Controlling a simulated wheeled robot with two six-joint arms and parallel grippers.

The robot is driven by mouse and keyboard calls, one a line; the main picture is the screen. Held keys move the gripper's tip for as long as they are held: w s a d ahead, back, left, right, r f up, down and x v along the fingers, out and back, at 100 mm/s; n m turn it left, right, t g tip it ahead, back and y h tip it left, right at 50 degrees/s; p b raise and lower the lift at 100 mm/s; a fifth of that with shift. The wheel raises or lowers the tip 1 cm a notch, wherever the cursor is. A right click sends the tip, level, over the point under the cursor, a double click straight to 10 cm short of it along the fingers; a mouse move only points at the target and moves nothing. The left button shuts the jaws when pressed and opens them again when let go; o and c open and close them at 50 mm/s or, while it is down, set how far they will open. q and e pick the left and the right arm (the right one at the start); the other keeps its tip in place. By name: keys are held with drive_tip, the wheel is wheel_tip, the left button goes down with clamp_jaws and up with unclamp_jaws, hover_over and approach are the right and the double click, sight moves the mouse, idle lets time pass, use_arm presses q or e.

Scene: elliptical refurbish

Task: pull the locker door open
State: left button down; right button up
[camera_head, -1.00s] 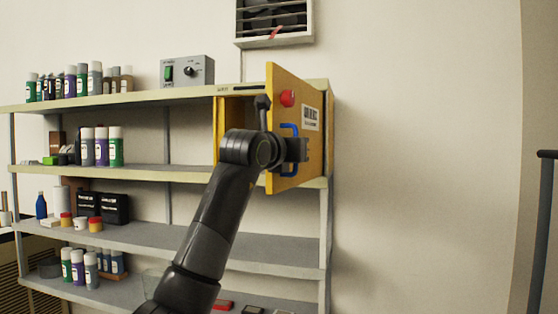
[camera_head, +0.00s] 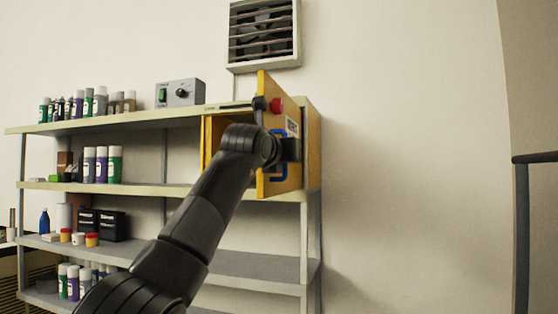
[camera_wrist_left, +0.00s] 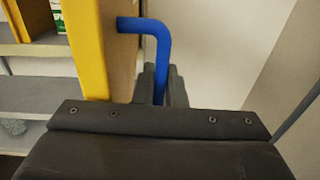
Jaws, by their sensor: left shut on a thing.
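The yellow locker (camera_head: 313,150) stands at the right end of the shelf unit. Its door (camera_head: 264,92) is swung open and juts out toward me, with a red knob (camera_head: 277,104), a label and a blue handle (camera_head: 280,172) on its face. My left gripper (camera_head: 289,149) is at the door's face, shut on the blue handle. In the left wrist view the blue handle (camera_wrist_left: 158,50) runs down between the fingers of my left gripper (camera_wrist_left: 160,85), beside the yellow door edge (camera_wrist_left: 88,50). My arm hides part of the door and the locker opening. My right gripper is not in view.
Shelves (camera_head: 150,189) to the left hold spray cans (camera_head: 102,164), black boxes (camera_head: 112,226) and a grey control box (camera_head: 180,93). A vent (camera_head: 264,33) is on the wall above. A dark post (camera_head: 522,235) stands at the far right. The wall between is clear.

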use_arm(q)
drive_tip(key=shift+s+r, duration=0.15)
drive_tip(key=shift+r, duration=0.2)
drive_tip(key=c, duration=1.6)
unclamp_jaws()
drive_tip(key=shift+f, duration=0.15)
drive_tip(key=shift+o, duration=0.2)
drive_tip(key=shift+w+f, duration=0.1)
drive_tip(key=shift+w, duration=0.1)
